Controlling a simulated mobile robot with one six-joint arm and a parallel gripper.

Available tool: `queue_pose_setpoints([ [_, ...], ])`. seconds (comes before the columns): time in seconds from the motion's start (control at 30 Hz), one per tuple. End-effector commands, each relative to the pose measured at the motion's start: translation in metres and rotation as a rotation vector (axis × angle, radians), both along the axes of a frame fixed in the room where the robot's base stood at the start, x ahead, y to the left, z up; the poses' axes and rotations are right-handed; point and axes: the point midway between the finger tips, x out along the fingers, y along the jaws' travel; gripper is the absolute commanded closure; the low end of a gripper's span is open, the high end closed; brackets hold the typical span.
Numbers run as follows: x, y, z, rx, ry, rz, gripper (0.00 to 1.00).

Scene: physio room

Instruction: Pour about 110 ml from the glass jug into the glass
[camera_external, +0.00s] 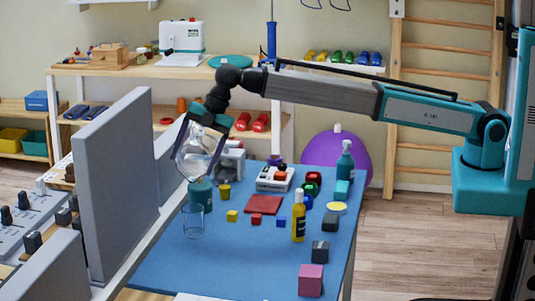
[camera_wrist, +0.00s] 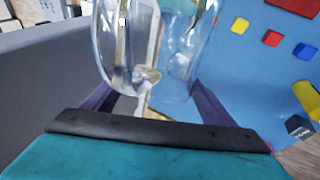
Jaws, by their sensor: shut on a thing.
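The clear glass jug (camera_external: 196,150) is held in the air at the end of my arm, above the blue table's left part. It also fills the top middle of the wrist view (camera_wrist: 118,55). My gripper (camera_external: 198,162) is shut on the jug, with a dark purple finger on each side of it. The jug looks tilted in the external view; its liquid level is not clear. The empty-looking glass (camera_external: 193,222) stands upright on the blue table, below the jug and apart from it.
A teal bottle (camera_external: 200,196) stands just behind the glass. Small blocks, a red mat (camera_external: 263,204) and a yellow bottle (camera_external: 299,216) are to the right on the blue table (camera_external: 240,265). A grey panel (camera_external: 112,185) rises close on the left. The table's front middle is clear.

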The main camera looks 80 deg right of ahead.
Motion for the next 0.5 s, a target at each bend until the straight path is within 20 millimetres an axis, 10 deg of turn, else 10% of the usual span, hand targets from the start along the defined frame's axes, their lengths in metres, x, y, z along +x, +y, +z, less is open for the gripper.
queue_pose_setpoints([
  [0.5, -0.0007, 0.0095, -0.0025, -0.064, -0.015, 0.001, 0.84],
])
